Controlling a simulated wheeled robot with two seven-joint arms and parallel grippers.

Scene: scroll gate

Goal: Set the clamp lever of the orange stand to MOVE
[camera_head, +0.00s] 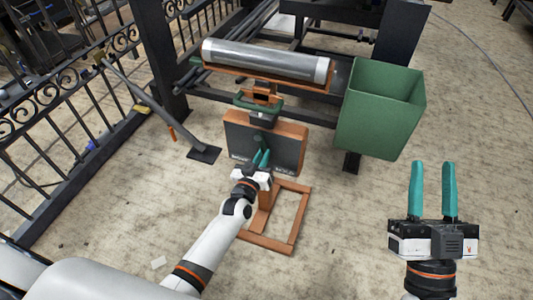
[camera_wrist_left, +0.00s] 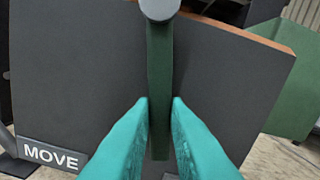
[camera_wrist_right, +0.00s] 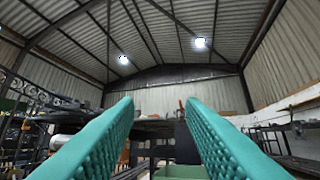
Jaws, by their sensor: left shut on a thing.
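The orange stand (camera_head: 289,245) stands on the floor ahead, with a dark panel (camera_head: 284,146) on its front. The dark green clamp lever (camera_wrist_left: 160,70) hangs almost straight down from a round grey pivot (camera_wrist_left: 159,8). A MOVE label (camera_wrist_left: 51,156) is at the panel's lower left, apart from the lever. My left gripper (camera_head: 262,157) is shut on the clamp lever, with its teal fingers (camera_wrist_left: 160,104) on either side of the lower part. My right gripper (camera_head: 433,165) is open and empty, raised at the right.
A silver roll (camera_head: 265,60) lies in an orange cradle on top of the stand. A green bin (camera_head: 375,115) stands right of the panel. A black railing (camera_head: 60,130) and a slanted post (camera_head: 150,105) are at the left. The floor at the front right is clear.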

